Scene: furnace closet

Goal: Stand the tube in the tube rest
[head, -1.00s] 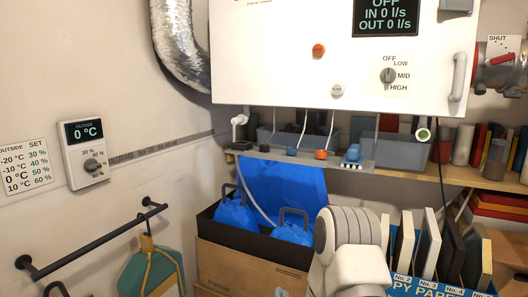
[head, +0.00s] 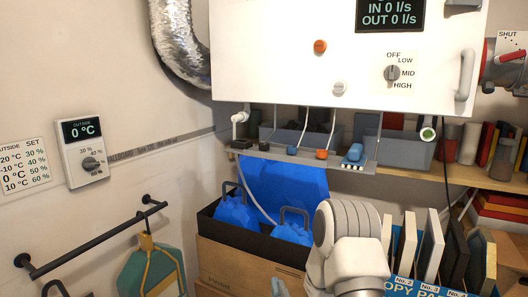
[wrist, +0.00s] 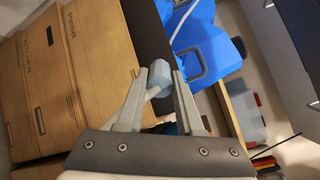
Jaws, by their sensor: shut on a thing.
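My gripper (wrist: 158,82) is shut on a short light blue-grey piece with a paler stem, which I take to be the tube (wrist: 160,73). It sits between the two grey fingers, tilted in the wrist view. In the head view my arm hides most of the gripper; a small pale blue bit (head: 279,287) shows at the bottom edge, and I cannot tell whether it is the tube or a finger. I cannot make out with certainty which thing is the tube rest.
Cardboard boxes (wrist: 72,60) lie left of the gripper in the wrist view. A ledge with coloured fittings (head: 300,160) is under the white unit (head: 340,60). Upright books (head: 432,246) stand at right.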

